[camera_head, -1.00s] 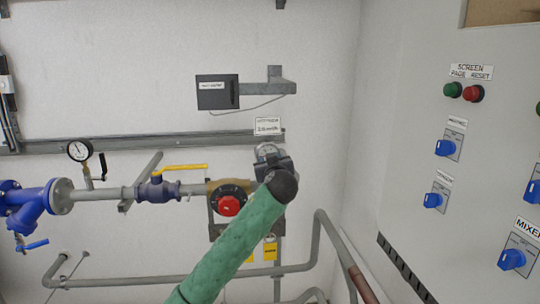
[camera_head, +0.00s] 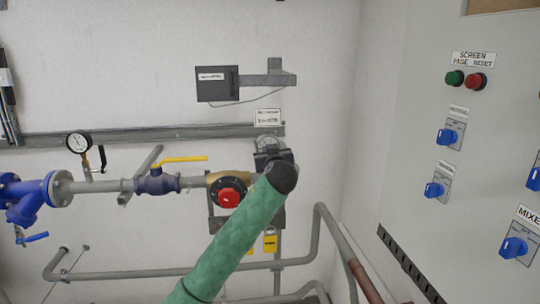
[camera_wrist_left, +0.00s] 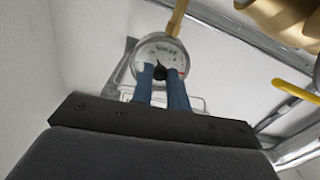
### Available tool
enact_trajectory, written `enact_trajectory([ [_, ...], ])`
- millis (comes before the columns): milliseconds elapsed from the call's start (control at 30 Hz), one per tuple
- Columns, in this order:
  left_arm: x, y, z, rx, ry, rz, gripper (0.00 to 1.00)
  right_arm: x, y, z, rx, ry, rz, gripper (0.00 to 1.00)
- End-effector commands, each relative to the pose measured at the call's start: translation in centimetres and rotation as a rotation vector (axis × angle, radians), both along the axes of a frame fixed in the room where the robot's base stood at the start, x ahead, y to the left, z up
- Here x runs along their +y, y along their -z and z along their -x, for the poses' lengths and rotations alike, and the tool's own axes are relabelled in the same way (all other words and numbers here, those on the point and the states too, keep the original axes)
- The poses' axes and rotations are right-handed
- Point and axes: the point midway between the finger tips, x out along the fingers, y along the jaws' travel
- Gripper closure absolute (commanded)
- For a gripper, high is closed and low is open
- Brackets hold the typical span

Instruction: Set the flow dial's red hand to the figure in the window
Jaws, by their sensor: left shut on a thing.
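The flow dial (camera_wrist_left: 150,50) has a round white face with dark marks in the left wrist view. A small reddish mark shows at its right edge; I cannot tell whether it is the red hand. My left gripper (camera_wrist_left: 161,88) has its two blue fingers shut on the dial's black knob (camera_wrist_left: 160,73) at the middle of the face. In the head view the dial (camera_head: 267,144) is partly hidden behind my dark wrist (camera_head: 270,157). A white label (camera_head: 268,117) above the dial carries text too small to read. My right gripper is not in view.
A brass pipe section with a red knob (camera_head: 229,198) lies just left of my wrist. A yellow valve lever (camera_head: 183,159), a pressure gauge (camera_head: 79,142) and a grey box (camera_head: 217,84) are on the left. A control panel (camera_head: 400,130) stands on the right.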

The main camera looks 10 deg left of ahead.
Motion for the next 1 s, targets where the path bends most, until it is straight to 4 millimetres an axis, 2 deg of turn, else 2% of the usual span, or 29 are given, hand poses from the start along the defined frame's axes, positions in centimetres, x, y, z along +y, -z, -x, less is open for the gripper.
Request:
enact_trajectory([
  [33,-0.1,0.5,0.0,0.005,0.001,-0.019,1.00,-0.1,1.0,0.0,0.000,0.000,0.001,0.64],
  [267,0.0,0.4,0.0,0.052,0.001,-0.184,1.00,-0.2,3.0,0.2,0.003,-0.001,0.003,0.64],
  [367,-0.1,0.2,0.0,0.079,0.001,-0.277,1.00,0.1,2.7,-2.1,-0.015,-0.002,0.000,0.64],
  [433,0.0,0.1,0.0,0.097,0.000,-0.341,1.00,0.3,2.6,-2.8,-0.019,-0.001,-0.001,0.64],
  [1000,-0.1,0.0,0.0,0.233,0.002,-0.812,1.00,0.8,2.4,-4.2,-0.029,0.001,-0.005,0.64],
])
